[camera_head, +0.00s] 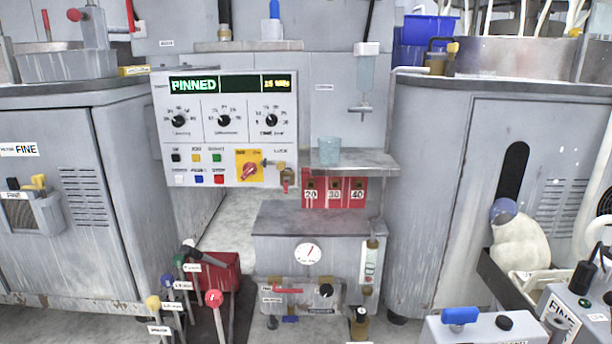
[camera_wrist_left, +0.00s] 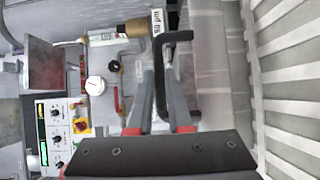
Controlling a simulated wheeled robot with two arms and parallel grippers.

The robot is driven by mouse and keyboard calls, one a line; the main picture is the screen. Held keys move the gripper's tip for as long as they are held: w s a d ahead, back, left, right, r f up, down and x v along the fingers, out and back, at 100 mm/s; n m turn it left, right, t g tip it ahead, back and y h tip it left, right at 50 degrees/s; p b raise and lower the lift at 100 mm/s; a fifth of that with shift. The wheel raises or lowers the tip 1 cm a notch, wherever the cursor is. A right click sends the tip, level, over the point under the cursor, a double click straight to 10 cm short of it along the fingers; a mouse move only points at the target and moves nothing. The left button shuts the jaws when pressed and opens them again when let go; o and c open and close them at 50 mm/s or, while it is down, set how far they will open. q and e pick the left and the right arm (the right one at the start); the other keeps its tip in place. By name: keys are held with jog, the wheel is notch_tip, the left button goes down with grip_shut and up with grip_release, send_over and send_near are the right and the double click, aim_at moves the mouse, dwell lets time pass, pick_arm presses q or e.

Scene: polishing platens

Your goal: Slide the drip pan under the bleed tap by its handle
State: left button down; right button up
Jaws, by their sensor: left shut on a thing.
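In the left wrist view my left gripper (camera_wrist_left: 160,112) is shut on a black bent handle (camera_wrist_left: 178,37), which rises between its two fingers. A pale grey, partly see-through pan-like surface (camera_wrist_left: 210,62) lies beside the handle; I take it for the drip pan, but its far edges are cut off or unclear. A brass fitting (camera_wrist_left: 138,28) with a dark end and a "50 µm" label is close to the handle. In the head view a small brass tap (camera_head: 367,291) hangs below the sight glass; the pan and both my grippers are not visible there.
The grey cabinet with a round gauge (camera_head: 308,253) stands below the control panel (camera_head: 226,128). Several levers with coloured knobs (camera_head: 214,298) and a red bin (camera_head: 213,270) are at the lower left. A grey box with a blue handle (camera_head: 460,315) is at the lower right.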

pick_arm(q)
jog(key=shift+w+b, duration=1.6)
jog(key=shift+w, duration=0.95)
jog(key=shift+a, duration=0.1)
jog(key=shift+w+b, duration=0.5)
jog(key=shift+b, duration=0.2)
jog(key=shift+w+b, duration=1.5)
jog(key=shift+w, duration=0.5)
